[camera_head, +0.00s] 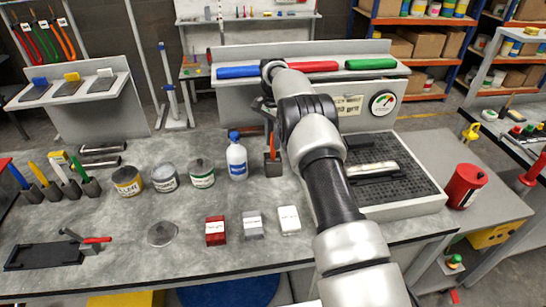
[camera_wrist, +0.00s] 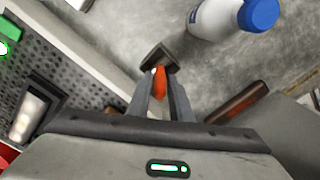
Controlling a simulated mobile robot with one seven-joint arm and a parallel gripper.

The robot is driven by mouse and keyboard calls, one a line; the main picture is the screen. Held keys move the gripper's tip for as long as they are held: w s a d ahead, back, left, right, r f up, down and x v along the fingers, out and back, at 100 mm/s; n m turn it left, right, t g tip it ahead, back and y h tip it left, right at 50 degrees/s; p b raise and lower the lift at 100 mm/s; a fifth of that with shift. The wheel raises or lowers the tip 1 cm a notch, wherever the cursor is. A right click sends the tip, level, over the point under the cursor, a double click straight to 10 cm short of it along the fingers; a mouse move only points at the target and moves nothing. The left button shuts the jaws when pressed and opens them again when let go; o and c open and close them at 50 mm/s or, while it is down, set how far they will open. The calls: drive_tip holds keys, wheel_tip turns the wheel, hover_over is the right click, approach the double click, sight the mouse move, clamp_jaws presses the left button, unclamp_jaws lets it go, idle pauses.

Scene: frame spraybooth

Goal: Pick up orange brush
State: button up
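The orange brush (camera_head: 271,146) stands handle up in a small dark holder (camera_head: 272,164), right of the white bottle. In the wrist view the brush's orange handle (camera_wrist: 160,84) shows between the two fingers, with its dark holder (camera_wrist: 158,57) beyond them. My gripper (camera_wrist: 161,92) is at the brush, its fingers spread on either side of the handle. I see no clear contact. In the head view the gripper is mostly hidden by my arm.
The white bottle with a blue cap (camera_head: 237,160) stands close left of the brush. Several cans, including a green-labelled one (camera_head: 202,174), stand farther left. A perforated tray (camera_head: 410,185) lies right of my arm. Small red (camera_head: 215,231), grey and white boxes sit in front.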

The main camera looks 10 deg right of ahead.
sight(273, 152)
wheel_tip(273, 152, down, 6)
drive_tip(key=b, duration=0.3)
drive_tip(key=shift+r, duration=0.1)
clamp_jaws()
drive_tip(key=shift+r, duration=0.15)
